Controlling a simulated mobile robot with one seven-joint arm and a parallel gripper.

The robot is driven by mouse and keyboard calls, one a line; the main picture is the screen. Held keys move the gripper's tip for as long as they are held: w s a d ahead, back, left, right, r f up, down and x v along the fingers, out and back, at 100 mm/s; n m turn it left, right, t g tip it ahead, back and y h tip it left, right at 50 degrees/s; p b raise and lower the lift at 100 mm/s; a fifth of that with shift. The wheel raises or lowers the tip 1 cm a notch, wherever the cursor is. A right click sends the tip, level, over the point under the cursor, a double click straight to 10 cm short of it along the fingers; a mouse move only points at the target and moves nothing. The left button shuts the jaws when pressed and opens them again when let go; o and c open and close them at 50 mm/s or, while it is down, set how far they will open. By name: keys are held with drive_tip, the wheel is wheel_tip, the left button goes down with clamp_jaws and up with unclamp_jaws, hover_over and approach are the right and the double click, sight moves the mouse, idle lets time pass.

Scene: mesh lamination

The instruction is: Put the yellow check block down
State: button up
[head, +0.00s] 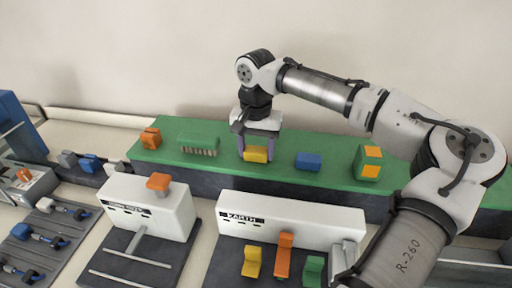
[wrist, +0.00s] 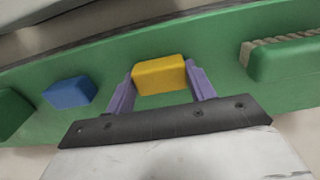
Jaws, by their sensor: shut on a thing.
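The yellow check block (head: 256,155) is between the two purple fingers of my gripper (head: 258,150), over the green mat (head: 225,165) at the back. In the wrist view the yellow block (wrist: 159,75) fills the space between the fingertips (wrist: 160,80), and my gripper is shut on it. The block is at or very near the mat's surface; I cannot tell whether it touches. The inner finger faces are hidden.
On the mat, a blue block (head: 308,161) lies right of my gripper, with a green and orange block (head: 369,163) further right. A green brush (head: 198,143) and an orange piece (head: 151,138) lie left. White fixtures (head: 290,219) stand in front.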

sight(256, 150)
drive_tip(key=o, duration=1)
drive_tip(key=shift+f, duration=0.1)
wheel_tip(256, 150, up, 12)
drive_tip(key=shift+r+b, duration=0.15)
drive_tip(key=shift+b, duration=0.35)
